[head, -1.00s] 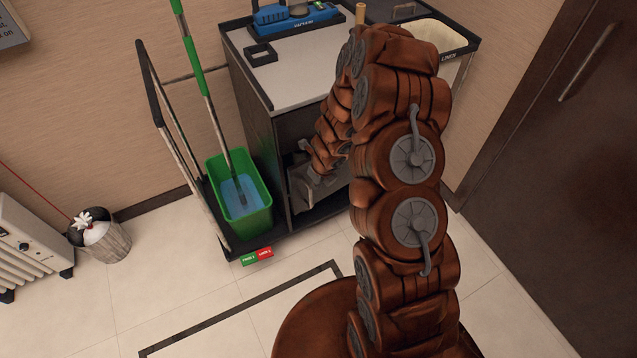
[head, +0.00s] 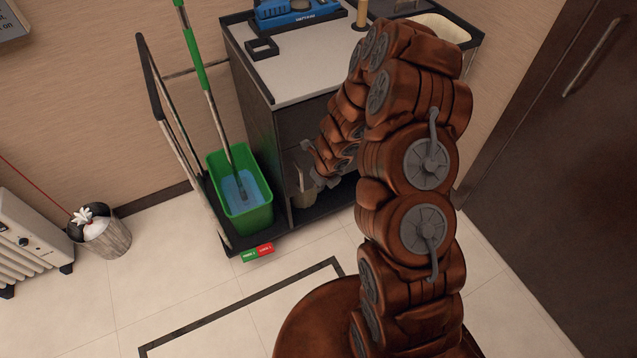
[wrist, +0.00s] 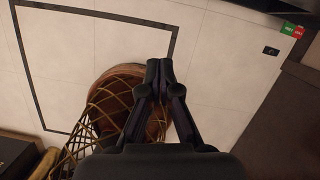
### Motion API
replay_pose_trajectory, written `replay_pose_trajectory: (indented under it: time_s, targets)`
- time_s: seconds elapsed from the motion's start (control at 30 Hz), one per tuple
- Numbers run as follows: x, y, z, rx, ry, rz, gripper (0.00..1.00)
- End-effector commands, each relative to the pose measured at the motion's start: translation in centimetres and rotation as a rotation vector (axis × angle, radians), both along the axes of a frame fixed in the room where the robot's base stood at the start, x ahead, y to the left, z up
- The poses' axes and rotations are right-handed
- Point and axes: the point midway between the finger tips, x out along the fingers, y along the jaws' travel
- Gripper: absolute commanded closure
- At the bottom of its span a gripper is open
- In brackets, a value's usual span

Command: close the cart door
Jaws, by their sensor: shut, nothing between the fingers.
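The cart (head: 262,135) stands against the back wall, with a pale top and dark sides. Its front shows a dark compartment opening, and my arm covers the right part of the front. I cannot clearly make out the cart door in the head view. A dark panel (wrist: 292,115) runs along the right of the wrist view; I cannot tell whether it is the door. My gripper (head: 318,180) is at the front of the compartment in the head view. In the wrist view its fingers (wrist: 158,72) are shut together and empty, above the pale floor.
A green bucket (head: 245,205) with a mop stands on the cart's left platform. A golden mesh (wrist: 95,120) lies left of the fingers in the wrist view. A bin (head: 105,238) and a radiator (head: 28,240) stand left. A brown room door (head: 560,170) is right.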

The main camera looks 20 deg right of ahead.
Motion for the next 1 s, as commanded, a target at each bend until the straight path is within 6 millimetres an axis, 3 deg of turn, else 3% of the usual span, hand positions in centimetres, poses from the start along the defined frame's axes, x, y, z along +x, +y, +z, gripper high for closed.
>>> replay_pose_trajectory:
  time_s: [0.1,0.37,1.0]
  targets:
    - [-0.8,0.0,-0.1,0.001,0.001,0.000,1.00]
    - [-1.1,-0.5,1.9,-0.003,-0.001,-0.005,1.00]
    - [-2.7,-0.6,8.0,-0.005,0.000,-0.002,1.00]
